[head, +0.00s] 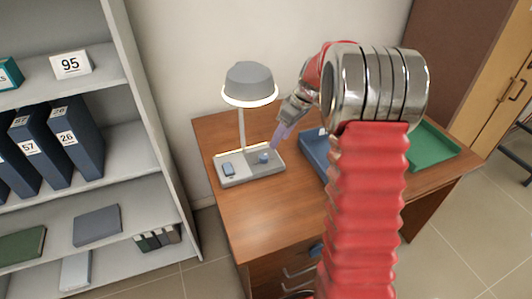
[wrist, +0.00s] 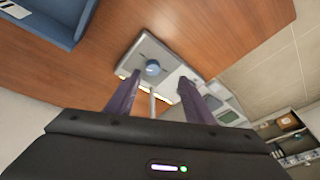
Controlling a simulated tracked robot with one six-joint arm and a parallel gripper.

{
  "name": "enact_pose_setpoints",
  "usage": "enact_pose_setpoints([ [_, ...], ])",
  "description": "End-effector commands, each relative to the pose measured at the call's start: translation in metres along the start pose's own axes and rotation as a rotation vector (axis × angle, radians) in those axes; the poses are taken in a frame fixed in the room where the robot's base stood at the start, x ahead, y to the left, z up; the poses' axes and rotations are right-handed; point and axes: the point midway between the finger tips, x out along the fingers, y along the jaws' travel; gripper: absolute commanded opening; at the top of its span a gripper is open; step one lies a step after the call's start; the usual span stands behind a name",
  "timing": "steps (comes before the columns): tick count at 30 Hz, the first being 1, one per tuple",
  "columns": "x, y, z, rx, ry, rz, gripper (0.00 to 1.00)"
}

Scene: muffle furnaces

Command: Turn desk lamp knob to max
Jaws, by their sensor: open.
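The desk lamp (head: 249,84) stands at the left of the desk, with a grey shade, a thin pole and a flat grey base (head: 240,173). A bright ring glows under the shade. The round blue knob (head: 264,157) sits on the right part of the base; it also shows in the wrist view (wrist: 152,67). My gripper (head: 276,145) is just above and beside the knob in the head view. In the wrist view its two purple fingers (wrist: 155,92) are spread apart, with the knob beyond and between them and nothing held. I cannot tell the knob's turn.
A blue tray (head: 315,150) lies right of the lamp, partly behind my arm, and a green tray (head: 433,146) lies farther right. A shelf (head: 150,120) with binders stands left of the desk (head: 245,215). The desk's front left is clear.

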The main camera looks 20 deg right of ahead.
Motion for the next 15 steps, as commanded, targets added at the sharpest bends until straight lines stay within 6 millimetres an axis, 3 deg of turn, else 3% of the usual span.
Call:
enact_pose_setpoints([
  [6, -0.005, 0.014, -0.019, -0.236, 0.045, 0.008, 0.48],
  [15, -0.007, 0.014, -0.021, -0.296, 0.051, 0.009, 0.48],
])
